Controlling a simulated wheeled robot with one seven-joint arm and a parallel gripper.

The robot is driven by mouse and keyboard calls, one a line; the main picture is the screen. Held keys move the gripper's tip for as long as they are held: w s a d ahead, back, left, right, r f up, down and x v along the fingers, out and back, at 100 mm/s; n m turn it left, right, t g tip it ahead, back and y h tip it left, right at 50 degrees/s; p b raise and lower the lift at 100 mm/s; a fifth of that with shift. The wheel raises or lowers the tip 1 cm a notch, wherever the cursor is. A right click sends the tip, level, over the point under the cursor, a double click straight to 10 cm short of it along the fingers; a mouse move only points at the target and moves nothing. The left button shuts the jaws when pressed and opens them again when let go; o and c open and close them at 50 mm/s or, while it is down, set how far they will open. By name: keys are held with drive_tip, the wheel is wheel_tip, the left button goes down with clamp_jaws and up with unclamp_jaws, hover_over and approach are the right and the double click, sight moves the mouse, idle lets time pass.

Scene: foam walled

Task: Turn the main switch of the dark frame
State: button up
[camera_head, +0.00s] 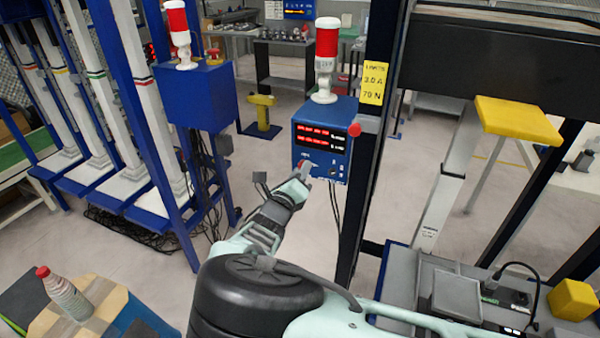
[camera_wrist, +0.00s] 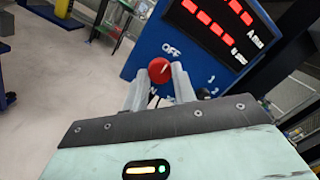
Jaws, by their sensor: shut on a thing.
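The dark frame (camera_head: 378,130) stands right of centre in the head view, with a blue control box (camera_head: 342,112) on its left post. The box also shows in the wrist view (camera_wrist: 150,52). Its main switch is a round red knob (camera_wrist: 160,70) with a pale pointer mark, just below the word OFF. In the head view the knob is mostly hidden behind the fingers. My gripper (camera_head: 305,170) is at the lower left of the box face. In the wrist view my gripper (camera_wrist: 162,84) has one finger on each side of the knob and is shut on it.
Red number displays (camera_wrist: 215,18) are above the knob. A red-topped lamp (camera_head: 327,55) stands on the box, and a red button (camera_head: 354,130) sits at its right edge. A blue frame (camera_head: 115,70) with another box (camera_head: 197,95) is at left.

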drive_tip(key=o, duration=1)
drive_tip(key=b+v, duration=0.4)
drive_tip(key=v, duration=1.3)
drive_tip(key=shift+s+a, duration=0.1)
drive_tip(key=shift+s, duration=0.15)
drive_tip(key=s+d+f+m+g+h, duration=0.1)
drive_tip(key=s+d+m+g, duration=0.2)
drive_tip(key=d+m+g, duration=0.5)
drive_tip(key=s+d+f+m+g+h, duration=0.1)
drive_tip(key=s+d+m+g, duration=0.2)
drive_tip(key=d+m+g, duration=0.35)
drive_tip(key=s+d+r+m+g+y, duration=0.1)
drive_tip(key=s+d+r+m+y, duration=0.1)
drive_tip(key=s+r+m+y, duration=0.1)
drive_tip(key=s+d+r+m+g+y, duration=0.1)
drive_tip(key=s+d+r+m+y, duration=0.2)
drive_tip(key=s+r+m, duration=0.2)
drive_tip(key=s+d+r+m+g+y, duration=0.1)
drive_tip(key=s+d+r+m+y, duration=0.1)
drive_tip(key=s+m, duration=0.6)
drive_tip(key=shift+s+d+r+m+y, duration=0.1)
drive_tip(key=shift+d+r+m+y, duration=0.15)
drive_tip(key=shift+r+m, duration=0.4)
drive_tip(key=shift+s+d+r+m+y, duration=0.15)
drive_tip(key=shift+r+m+y, duration=0.2)
drive_tip(key=shift+m, duration=0.45)
